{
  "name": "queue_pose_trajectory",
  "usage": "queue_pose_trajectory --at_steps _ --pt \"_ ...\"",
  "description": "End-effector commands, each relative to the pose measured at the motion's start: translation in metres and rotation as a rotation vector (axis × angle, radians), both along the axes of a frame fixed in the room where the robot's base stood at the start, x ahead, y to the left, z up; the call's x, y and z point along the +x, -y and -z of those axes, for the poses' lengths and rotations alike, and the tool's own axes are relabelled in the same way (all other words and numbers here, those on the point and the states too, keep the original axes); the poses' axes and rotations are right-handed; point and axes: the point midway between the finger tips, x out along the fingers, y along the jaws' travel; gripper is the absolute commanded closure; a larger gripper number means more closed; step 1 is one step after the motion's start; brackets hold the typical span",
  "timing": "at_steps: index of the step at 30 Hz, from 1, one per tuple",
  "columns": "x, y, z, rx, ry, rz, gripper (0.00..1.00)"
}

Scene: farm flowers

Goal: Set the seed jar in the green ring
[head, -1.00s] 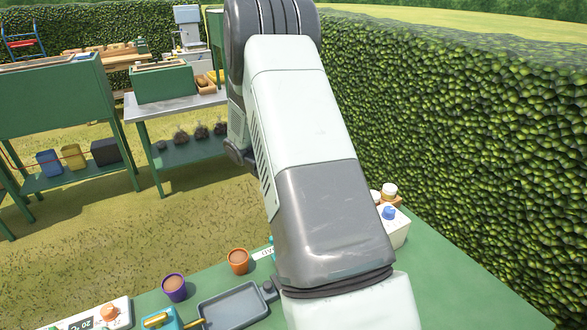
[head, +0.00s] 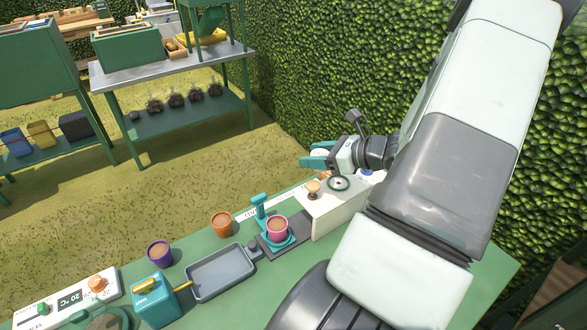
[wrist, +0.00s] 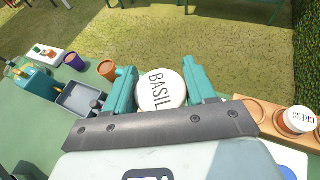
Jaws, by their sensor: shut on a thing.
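The seed jar (wrist: 160,90), with a white lid reading BASIL, sits between the two teal fingers of my gripper (wrist: 157,70) in the wrist view. In the head view my gripper (head: 319,158) shows beyond the white box, shut on the jar, whose pale lid (head: 321,153) is partly visible. The ring looks empty. The jar is apart from it, and its height above the box is hard to tell.
A pink pot (head: 277,228) on a teal stand, a grey tray (head: 220,272), an orange pot (head: 221,224) and a purple pot (head: 160,253) stand left.

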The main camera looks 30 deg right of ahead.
Motion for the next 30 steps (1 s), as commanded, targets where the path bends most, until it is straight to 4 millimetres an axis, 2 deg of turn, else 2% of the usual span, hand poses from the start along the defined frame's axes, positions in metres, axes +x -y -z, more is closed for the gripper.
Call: queue_pose_trajectory --at_steps 3,9,14,30 --pt "-0.004 0.030 0.004 0.002 -0.001 0.185 0.75" --pt "-0.010 0.059 0.009 -0.001 0.002 0.346 0.75" --pt "-0.011 0.064 0.015 -0.001 0.002 0.377 0.75" --pt "-0.011 0.064 0.063 -0.001 0.003 0.375 0.75"
